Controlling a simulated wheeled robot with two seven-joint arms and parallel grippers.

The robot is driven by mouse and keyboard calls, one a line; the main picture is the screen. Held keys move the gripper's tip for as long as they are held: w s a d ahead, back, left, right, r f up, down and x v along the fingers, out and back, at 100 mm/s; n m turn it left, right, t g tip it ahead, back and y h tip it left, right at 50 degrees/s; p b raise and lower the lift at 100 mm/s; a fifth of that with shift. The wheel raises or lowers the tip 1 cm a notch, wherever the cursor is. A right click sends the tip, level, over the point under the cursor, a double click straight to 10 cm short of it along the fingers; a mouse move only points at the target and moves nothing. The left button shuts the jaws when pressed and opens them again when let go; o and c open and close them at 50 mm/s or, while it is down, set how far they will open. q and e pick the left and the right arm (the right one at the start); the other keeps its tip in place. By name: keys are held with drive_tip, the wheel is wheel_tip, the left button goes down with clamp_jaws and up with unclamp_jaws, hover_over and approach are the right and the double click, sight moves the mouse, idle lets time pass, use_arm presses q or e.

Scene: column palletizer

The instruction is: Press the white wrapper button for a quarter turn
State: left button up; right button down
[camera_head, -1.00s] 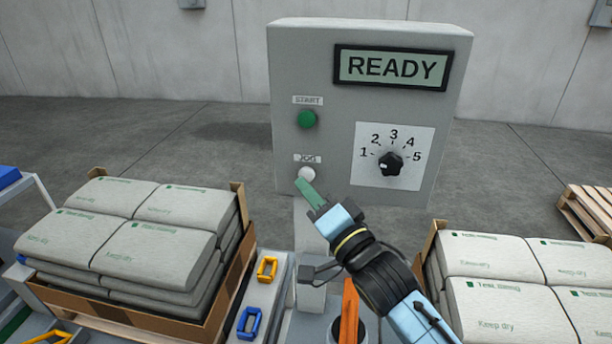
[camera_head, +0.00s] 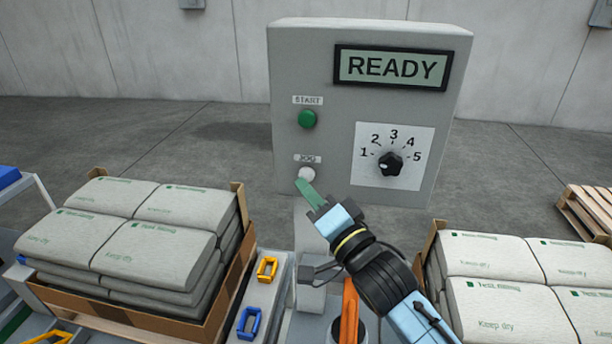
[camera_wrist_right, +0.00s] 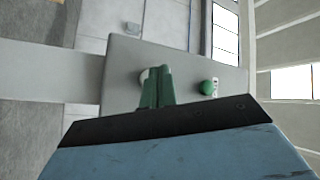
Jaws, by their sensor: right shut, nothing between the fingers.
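The white button (camera_head: 307,173) sits under a label reading JOG on the grey control box (camera_head: 330,190). The green START button (camera_head: 307,118) is above it. My right gripper (camera_head: 303,183) is shut and empty, its green fingertips at the lower edge of the white button. Whether they touch it I cannot tell. In the right wrist view, the shut fingers (camera_wrist_right: 157,72) partly hide the white button (camera_wrist_right: 144,76), and the green button (camera_wrist_right: 207,88) shows to the right. The display (camera_head: 392,68) reads READY. My left gripper is not in view.
A dial (camera_head: 391,163) numbered 1 to 5 is on the box, right of the buttons. Stacks of grey bags (camera_head: 150,249) and pale bags (camera_head: 508,312) stand at left and right. Yellow (camera_head: 267,269) and blue (camera_head: 248,322) handles lie below. A wooden pallet (camera_head: 590,210) is at far right.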

idle(0.7)
drive_tip(key=shift+w+d, duration=0.1)
drive_tip(key=shift+w, duration=0.35)
